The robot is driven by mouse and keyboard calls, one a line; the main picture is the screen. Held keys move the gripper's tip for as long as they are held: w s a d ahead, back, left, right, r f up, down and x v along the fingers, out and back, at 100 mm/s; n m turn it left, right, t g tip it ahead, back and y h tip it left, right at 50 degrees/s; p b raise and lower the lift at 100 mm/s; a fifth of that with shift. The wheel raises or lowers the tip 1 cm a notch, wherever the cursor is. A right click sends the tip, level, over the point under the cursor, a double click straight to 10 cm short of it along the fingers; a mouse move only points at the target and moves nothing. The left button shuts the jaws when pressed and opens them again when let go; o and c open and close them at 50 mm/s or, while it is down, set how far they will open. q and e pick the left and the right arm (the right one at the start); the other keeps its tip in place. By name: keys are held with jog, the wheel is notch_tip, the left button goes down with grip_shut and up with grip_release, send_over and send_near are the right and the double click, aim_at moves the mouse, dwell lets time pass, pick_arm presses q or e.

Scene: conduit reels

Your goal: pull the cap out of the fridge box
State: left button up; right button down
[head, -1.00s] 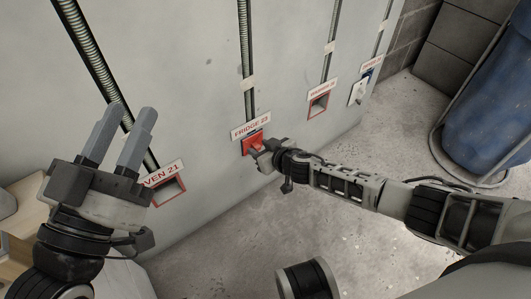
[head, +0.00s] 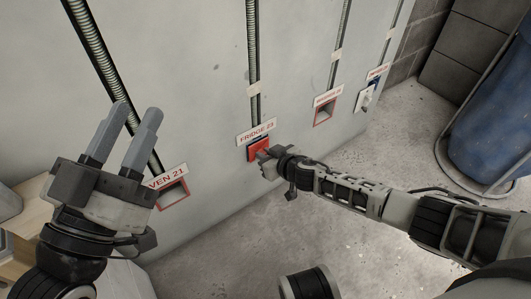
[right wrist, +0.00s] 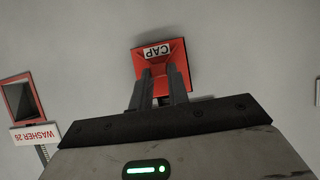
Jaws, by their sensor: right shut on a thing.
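The red cap (head: 259,148) is at the fridge box, under the "FRIDGE 23" sign (head: 256,132) on the pale wall. In the right wrist view the cap (right wrist: 180,60) carries a white "CAP" label. My right gripper (head: 264,154) is shut on the cap, and its two fingers also show in the right wrist view (right wrist: 165,80). I cannot tell how far the cap sits in the box. My left gripper (head: 134,112) is open and empty, its fingers apart, in front of the wall at the left.
Red-framed open boxes stand on either side: one under "VEN 21" (head: 173,196) and one further right (head: 324,111). A white-fronted box (head: 365,99) is beyond. Conduits (head: 253,55) run up the wall. A blue barrel (head: 490,130) stands right; the floor between is clear.

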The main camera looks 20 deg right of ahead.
jog(key=shift+s+d+p, duration=0.3)
jog(key=shift+s+p, duration=0.1)
jog(key=shift+s, duration=0.4)
dwell(0.6)
jog(key=shift+s+d+p, duration=0.2)
jog(key=shift+s+d, duration=0.05)
jog(key=shift+s, duration=0.5)
jog(key=shift+s+d+p, duration=0.25)
jog(key=shift+s+d, duration=0.05)
jog(key=shift+s, duration=0.45)
jog(key=shift+s+d+p, duration=0.2)
jog(key=shift+s+d, duration=0.05)
jog(key=shift+s, duration=0.5)
jog(key=shift+r, duration=0.1)
